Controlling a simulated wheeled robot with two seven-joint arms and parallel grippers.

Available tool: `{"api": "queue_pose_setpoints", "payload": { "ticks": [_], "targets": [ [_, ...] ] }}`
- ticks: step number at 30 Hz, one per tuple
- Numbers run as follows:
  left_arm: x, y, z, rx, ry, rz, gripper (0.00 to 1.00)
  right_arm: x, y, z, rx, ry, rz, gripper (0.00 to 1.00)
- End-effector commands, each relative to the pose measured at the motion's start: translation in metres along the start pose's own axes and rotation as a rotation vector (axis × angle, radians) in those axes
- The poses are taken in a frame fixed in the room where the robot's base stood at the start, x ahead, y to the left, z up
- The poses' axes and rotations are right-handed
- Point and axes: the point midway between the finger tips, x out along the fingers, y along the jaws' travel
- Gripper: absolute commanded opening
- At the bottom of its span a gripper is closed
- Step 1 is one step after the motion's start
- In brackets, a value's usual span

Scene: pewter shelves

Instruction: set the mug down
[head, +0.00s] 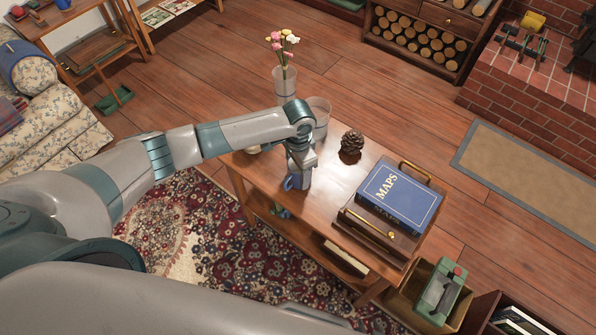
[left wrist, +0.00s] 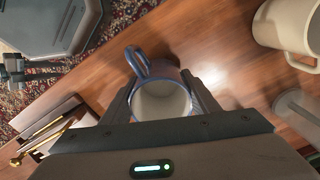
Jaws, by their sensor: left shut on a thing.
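A blue-grey mug (left wrist: 162,98) with a pale inside and a blue handle is between the fingers of my left gripper (left wrist: 160,105), which is shut on it. In the head view the mug (head: 297,180) shows below my left gripper (head: 300,165), partly hidden by it, near the front edge of the wooden table (head: 322,202). The mug looks upright. I cannot tell whether its base touches the tabletop.
A tray (head: 408,238) with a blue MAPS book (head: 398,194) stands to the right, and a pinecone (head: 351,143) behind. A flower vase (head: 285,84) stands at the table's far end. A cream mug (left wrist: 290,28) shows in the wrist view. Some bare tabletop lies between mug and tray.

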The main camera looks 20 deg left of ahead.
Motion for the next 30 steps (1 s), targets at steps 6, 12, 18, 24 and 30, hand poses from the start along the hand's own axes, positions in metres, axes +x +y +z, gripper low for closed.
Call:
{"api": "queue_pose_setpoints", "payload": {
  "ticks": [6,12,18,24,30],
  "targets": [
    [0.0051,-0.0006,-0.0007,0.0,0.002,-0.002,0.24,-0.0009,-0.0001,0.0079,0.0,-0.016,0.0,0.31],
    [0.0062,-0.0004,-0.0007,0.0,0.002,-0.001,0.24,-0.0007,0.0,0.0055,0.0,-0.012,0.0,0.31],
    [0.0079,-0.0004,-0.0004,0.0,0.001,-0.001,0.73,-0.0002,0.0004,0.0029,0.0,-0.009,0.001,0.31],
    [0.0078,-0.0004,-0.0003,0.0,0.001,-0.001,0.73,-0.0001,0.0005,0.0028,0.0,-0.009,0.001,0.31],
    [0.0031,-0.0002,-0.0007,0.001,0.003,-0.001,0.73,0.0002,0.0006,0.003,0.0,-0.009,0.001,0.31]
  ]
}}
